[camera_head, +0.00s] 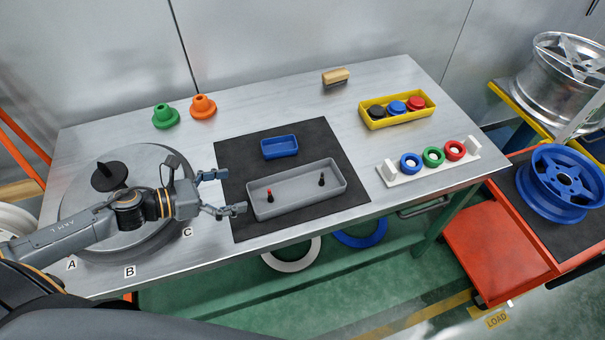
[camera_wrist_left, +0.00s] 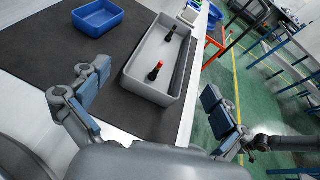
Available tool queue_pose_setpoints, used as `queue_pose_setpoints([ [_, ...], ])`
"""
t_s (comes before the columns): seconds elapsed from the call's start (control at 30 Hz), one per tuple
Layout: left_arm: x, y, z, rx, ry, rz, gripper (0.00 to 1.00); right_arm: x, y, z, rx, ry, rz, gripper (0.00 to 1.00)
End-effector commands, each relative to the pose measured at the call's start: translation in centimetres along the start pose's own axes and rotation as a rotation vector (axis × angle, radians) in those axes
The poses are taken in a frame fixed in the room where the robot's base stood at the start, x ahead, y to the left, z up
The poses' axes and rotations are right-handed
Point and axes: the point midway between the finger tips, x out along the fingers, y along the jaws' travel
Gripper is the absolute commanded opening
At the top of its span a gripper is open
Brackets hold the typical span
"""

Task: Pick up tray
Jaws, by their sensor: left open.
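A grey rectangular tray (camera_head: 302,206) lies on a black mat (camera_head: 240,222) on the metal table. Two small pegs stand in it, one red-topped (camera_head: 269,195) and one black (camera_head: 321,180). A smaller blue tray (camera_head: 280,153) lies behind it on the mat. My left gripper (camera_head: 228,192) is open and empty, just left of the grey tray's left end. In the left wrist view the grey tray (camera_wrist_left: 148,92) lies ahead, between the spread fingers of the left gripper (camera_wrist_left: 155,107), apart from them. My right gripper does not show in the head view.
A round grey turntable with a black knob (camera_head: 109,176) lies under my left arm. A yellow bin (camera_head: 393,118) and a white rack (camera_head: 435,166) of coloured rings stand to the right. The table's front edge is close to the tray.

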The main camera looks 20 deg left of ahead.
Motion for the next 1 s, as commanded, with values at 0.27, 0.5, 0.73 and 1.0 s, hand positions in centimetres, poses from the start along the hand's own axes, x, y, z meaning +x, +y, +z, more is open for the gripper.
queue_pose_setpoints([
  [0.27,-0.7,-0.4,-0.9,0.186,0.061,-0.11,1.0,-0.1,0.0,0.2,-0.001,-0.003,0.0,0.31],
  [0.5,2.4,-0.7,-0.8,0.185,0.057,-0.107,1.0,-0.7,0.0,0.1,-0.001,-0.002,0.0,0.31],
  [0.73,5.8,-1.0,-1.1,0.181,0.057,-0.106,1.0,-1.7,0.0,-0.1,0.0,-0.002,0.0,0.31],
  [1.0,7.7,-1.3,-1.3,0.18,0.059,-0.107,1.0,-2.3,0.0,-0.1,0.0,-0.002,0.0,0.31],
])
